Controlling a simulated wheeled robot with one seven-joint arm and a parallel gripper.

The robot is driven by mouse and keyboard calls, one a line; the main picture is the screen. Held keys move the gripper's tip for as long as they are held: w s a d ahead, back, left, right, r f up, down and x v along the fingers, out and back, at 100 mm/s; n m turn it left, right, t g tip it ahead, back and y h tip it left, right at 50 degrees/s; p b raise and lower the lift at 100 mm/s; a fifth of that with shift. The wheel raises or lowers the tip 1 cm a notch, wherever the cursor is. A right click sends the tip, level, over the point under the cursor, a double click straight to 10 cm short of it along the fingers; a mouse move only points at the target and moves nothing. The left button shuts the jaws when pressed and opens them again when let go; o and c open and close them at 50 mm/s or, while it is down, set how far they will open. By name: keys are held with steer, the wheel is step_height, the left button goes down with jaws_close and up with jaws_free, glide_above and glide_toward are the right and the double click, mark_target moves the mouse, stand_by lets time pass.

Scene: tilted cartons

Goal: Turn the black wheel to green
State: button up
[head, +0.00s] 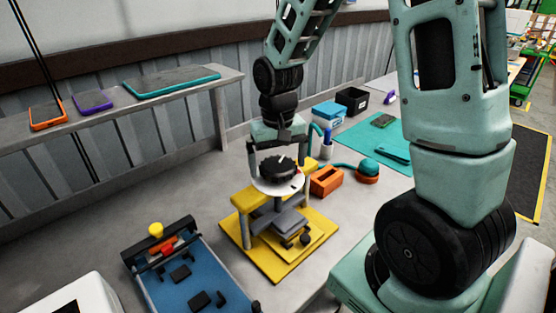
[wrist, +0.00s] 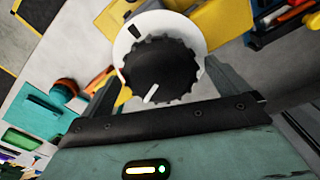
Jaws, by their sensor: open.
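The black wheel (head: 279,166) is a knobbed dial lying flat above a white disc (head: 268,187), on top of a yellow stand (head: 250,254). In the wrist view the wheel (wrist: 160,70) fills the middle, with a white pointer line at its lower edge. The white disc (wrist: 190,24) shows a black mark at its upper left and a small reddish mark at its left. No green mark is visible. My gripper (head: 277,167) is open above the stand, with one finger on each side of the wheel. Whether the fingers touch it I cannot tell.
A blue tray device (head: 190,285) with a yellow knob stands at the front left. An orange block (head: 326,181) and a teal dome on an orange base (head: 369,170) sit close to the right of the stand. A raised shelf (head: 120,110) runs behind.

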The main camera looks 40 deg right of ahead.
mark_target(278, 164)
steer(key=c, duration=1)
steer(key=shift+m, duration=0.5)
steer(key=o, duration=1)
steer(key=shift+r, duration=0.1)
step_height(278, 164, up, 17)
steer(key=b, duration=0.2)
steer(key=shift+r, duration=0.15)
